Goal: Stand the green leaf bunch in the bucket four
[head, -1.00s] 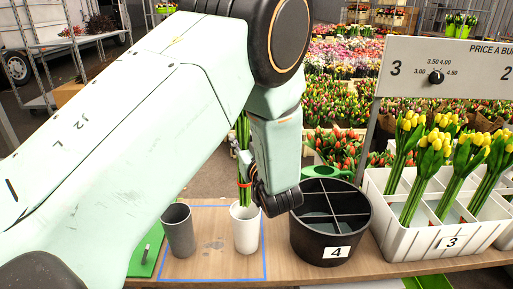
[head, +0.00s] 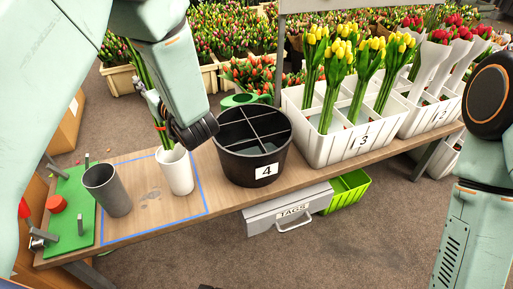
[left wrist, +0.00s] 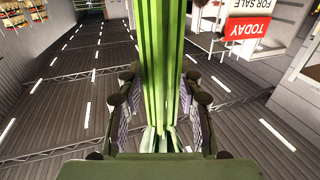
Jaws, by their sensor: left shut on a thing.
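The green leaf bunch (head: 144,78) has long green stems and a red-orange band. It stands nearly upright, its lower ends at the mouth of a white cup (head: 178,176); I cannot tell how deep they go. My left gripper (head: 188,136) is shut on the bunch just above the cup, partly hiding it. In the left wrist view the green stems (left wrist: 160,75) run between the fingers. Bucket four (head: 235,166), black with a cross divider and a "4" label, stands right of the gripper. Its visible compartments look empty. My right gripper is out of view.
A grey cup (head: 107,191) stands left of the white one, beside a green board (head: 75,212) with pegs. White crate 3 (head: 331,151) with yellow tulips stands right of the bucket. A green watering can (head: 245,99) is behind it. A tags drawer (head: 287,211) hangs below the table.

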